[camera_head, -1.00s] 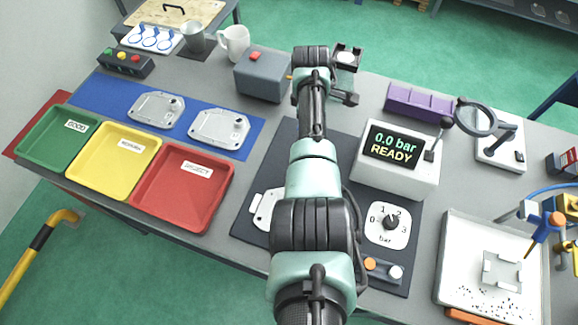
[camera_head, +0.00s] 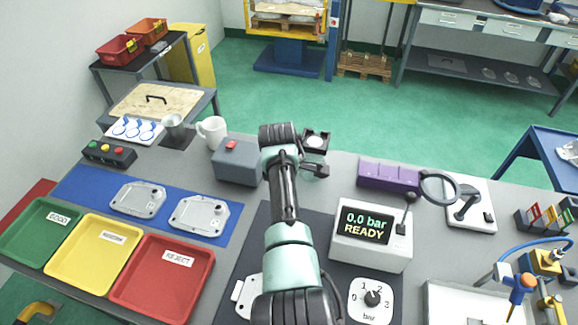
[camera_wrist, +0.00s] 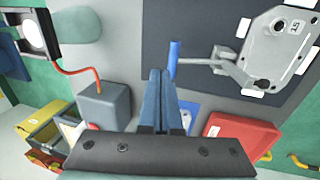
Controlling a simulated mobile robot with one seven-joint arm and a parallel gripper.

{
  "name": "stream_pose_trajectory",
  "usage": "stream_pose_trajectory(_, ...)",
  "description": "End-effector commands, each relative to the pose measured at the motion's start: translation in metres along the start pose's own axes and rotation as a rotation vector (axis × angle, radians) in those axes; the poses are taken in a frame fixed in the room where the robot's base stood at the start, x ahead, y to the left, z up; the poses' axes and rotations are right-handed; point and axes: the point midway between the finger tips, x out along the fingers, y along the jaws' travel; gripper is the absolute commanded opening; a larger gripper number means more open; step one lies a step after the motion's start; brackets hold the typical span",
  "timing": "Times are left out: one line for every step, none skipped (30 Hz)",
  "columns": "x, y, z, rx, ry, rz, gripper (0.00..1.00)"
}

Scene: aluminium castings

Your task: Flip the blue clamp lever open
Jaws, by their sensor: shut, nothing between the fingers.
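The blue clamp lever (camera_wrist: 174,60) shows in the wrist view as a short blue bar at the end of a grey metal clamp arm (camera_wrist: 213,66). The clamp stands beside a grey casting (camera_wrist: 276,42) on the dark mat. My gripper (camera_wrist: 161,72) is shut and empty, its fingertips just left of the blue lever in that view. I cannot tell whether they touch it. In the head view my arm hides the lever, and only a pale edge of the held part (camera_head: 244,296) shows to its left.
A grey box with a red button (camera_head: 236,165) stands close to the arm's end. A display unit (camera_head: 372,232) reading "0.0 bar READY" and a pressure dial (camera_head: 371,299) are to the right. Green, yellow and red trays (camera_head: 165,277) lie left. A purple block (camera_head: 388,174) is behind the display.

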Motion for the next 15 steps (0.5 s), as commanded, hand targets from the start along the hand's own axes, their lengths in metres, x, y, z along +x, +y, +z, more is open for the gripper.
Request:
stream_pose_trajectory(-0.008, 0.003, 0.0, 0.001, 0.002, 0.005, 0.0)
stream_pose_trajectory(-0.013, 0.004, 0.001, 0.001, 0.002, 0.005, 0.0)
stream_pose_trajectory(-0.021, 0.006, 0.0, 0.001, 0.002, 0.007, 0.0)
stream_pose_trajectory(-0.028, 0.007, 0.0, 0.001, 0.002, 0.006, 0.0)
stream_pose_trajectory(-0.034, 0.009, 0.001, 0.001, 0.002, 0.006, 0.0)
stream_pose_trajectory(-0.042, 0.011, 0.001, 0.001, 0.002, 0.006, 0.0)
stream_pose_trajectory(-0.047, 0.012, 0.001, 0.002, 0.002, 0.006, 0.0)
stream_pose_trajectory(-0.053, 0.013, 0.001, 0.002, 0.001, 0.006, 0.0)
stream_pose_trajectory(-0.06, 0.014, 0.001, 0.002, 0.001, 0.005, 0.0)
stream_pose_trajectory(-0.064, 0.015, 0.001, 0.002, 0.001, 0.006, 0.0)
stream_pose_trajectory(-0.068, 0.016, 0.001, 0.002, 0.001, 0.004, 0.0)
stream_pose_trajectory(-0.072, 0.017, 0.001, 0.002, 0.001, 0.004, 0.0)
stream_pose_trajectory(-0.075, 0.018, 0.001, 0.002, 0.001, 0.003, 0.0)
stream_pose_trajectory(-0.078, 0.018, 0.001, 0.002, 0.001, 0.002, 0.0)
stream_pose_trajectory(-0.08, 0.018, 0.001, 0.002, 0.001, 0.002, 0.0)
